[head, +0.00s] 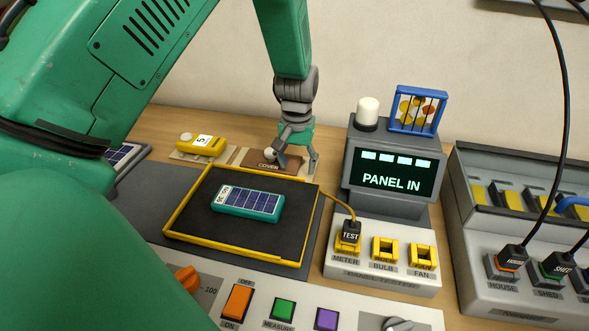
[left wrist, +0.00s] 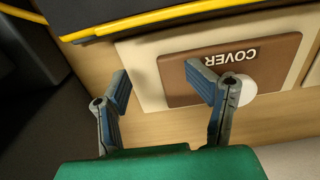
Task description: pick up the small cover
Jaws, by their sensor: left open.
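The small cover is a brown plate marked COVER with a pale round knob. In the head view the cover (head: 262,165) lies on a light mat behind the black tray. In the left wrist view the cover (left wrist: 275,68) is upside down at upper right, its knob partly hidden by the right finger. My left gripper (head: 297,161) is open and empty, pointing down at the cover's right end in the head view. In the left wrist view the gripper (left wrist: 163,86) spans mat and the cover's edge; the knob is outside the fingers. My right gripper is not in view.
A yellow-rimmed black tray (head: 245,246) holds a small solar panel (head: 249,203). A yellow meter (head: 202,145) lies left of the cover. The panel tester (head: 385,262), its screen (head: 391,172) reading PANEL IN, stands to the right. Cables hang over the grey unit (head: 528,270) at far right.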

